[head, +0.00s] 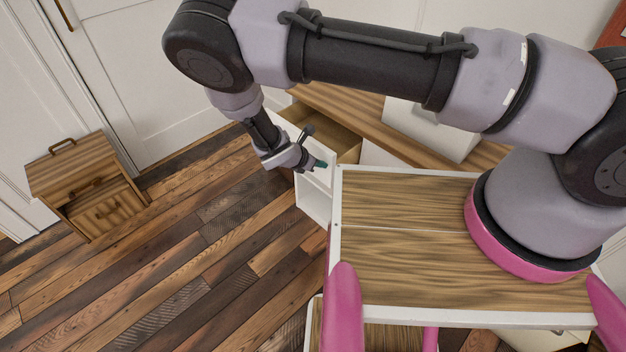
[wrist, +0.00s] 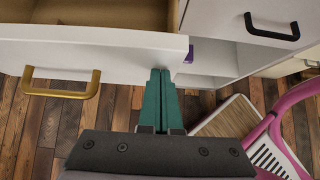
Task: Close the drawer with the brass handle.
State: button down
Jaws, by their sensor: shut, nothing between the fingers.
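The drawer with the brass handle is pulled open; its white front (wrist: 100,52) and bare wooden inside show in the wrist view. The brass handle (wrist: 62,90) is on the front, left of my fingers. In the head view the open drawer (head: 338,138) shows its wooden inside, partly behind my arm. My gripper (head: 322,164) is shut and empty, close to the drawer front. In the wrist view its teal fingers (wrist: 158,76) are together near the right end of the front; I cannot tell whether they touch it.
A white drawer with a black handle (wrist: 272,32) is shut, right of the open one. A white box (head: 432,130) stands on the wooden countertop (head: 365,118). A small wooden cabinet (head: 82,168) stands at the left. The plank floor (head: 190,260) between is clear.

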jog(key=w+d, duration=0.9)
jog(key=w, duration=0.2)
jog(key=shift+w+d, duration=0.15)
jog(key=shift+d, duration=0.2)
